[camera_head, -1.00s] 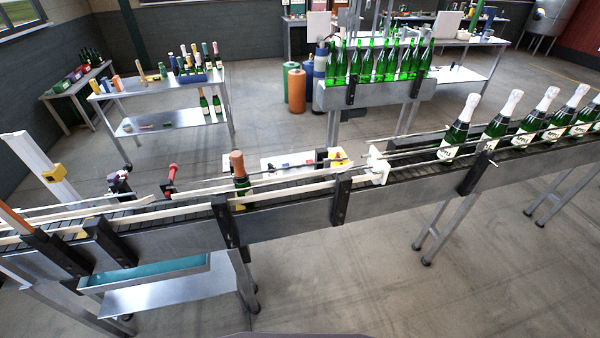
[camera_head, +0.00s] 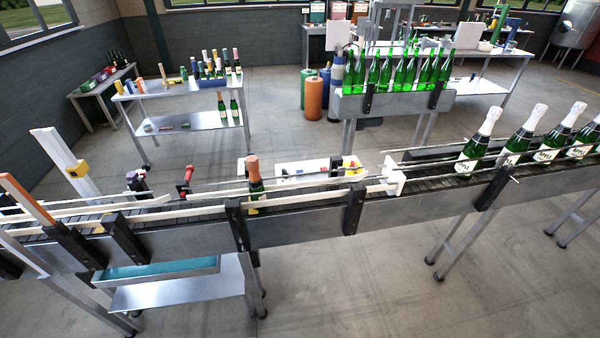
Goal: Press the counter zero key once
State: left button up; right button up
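I cannot make out a counter or its zero key in the head view. A white tray or panel (camera_head: 308,172) with small red, yellow and dark parts lies behind the conveyor (camera_head: 300,228); its details are too small to read. A dark green bottle with a copper-coloured top (camera_head: 254,184) stands upright on the conveyor, left of a white gate piece (camera_head: 393,177). Neither of my grippers is in view.
Several white-topped bottles (camera_head: 480,141) stand on the conveyor's right part. Green bottles (camera_head: 405,70) stand on a rack behind. Side tables (camera_head: 180,92) stand at back left. A teal tray (camera_head: 155,269) hangs under the conveyor.

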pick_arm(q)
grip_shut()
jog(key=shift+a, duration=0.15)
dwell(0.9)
